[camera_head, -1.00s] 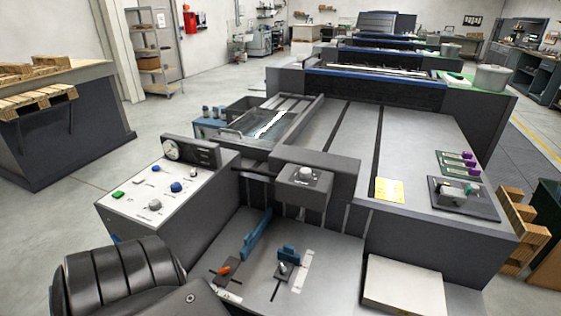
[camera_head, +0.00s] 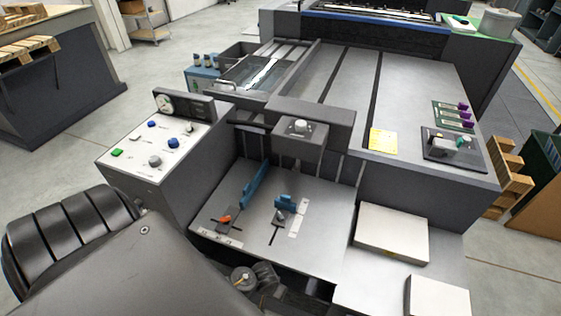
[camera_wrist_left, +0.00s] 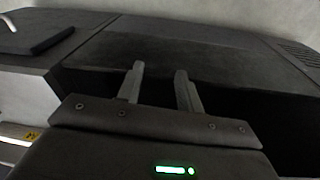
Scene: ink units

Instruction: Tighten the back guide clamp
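On the grey feed table (camera_head: 236,194) a long blue guide (camera_head: 255,184) stands at the left, with an orange-tipped clamp lever (camera_head: 224,219) in front of it. A shorter blue guide (camera_head: 285,202) stands to its right, with a small grey clamp knob (camera_head: 279,216) in front, beside a white scale strip (camera_head: 299,217). I cannot tell how tight either clamp is. My left gripper (camera_wrist_left: 159,72) is open and empty in the left wrist view, with a dark machine surface beyond its fingers.
A control panel (camera_head: 160,146) with buttons and a gauge stands left of the feed table. A raised box with a knob (camera_head: 299,128) stands behind it. White paper stacks (camera_head: 392,232) lie at the right. The table around the guides is otherwise clear.

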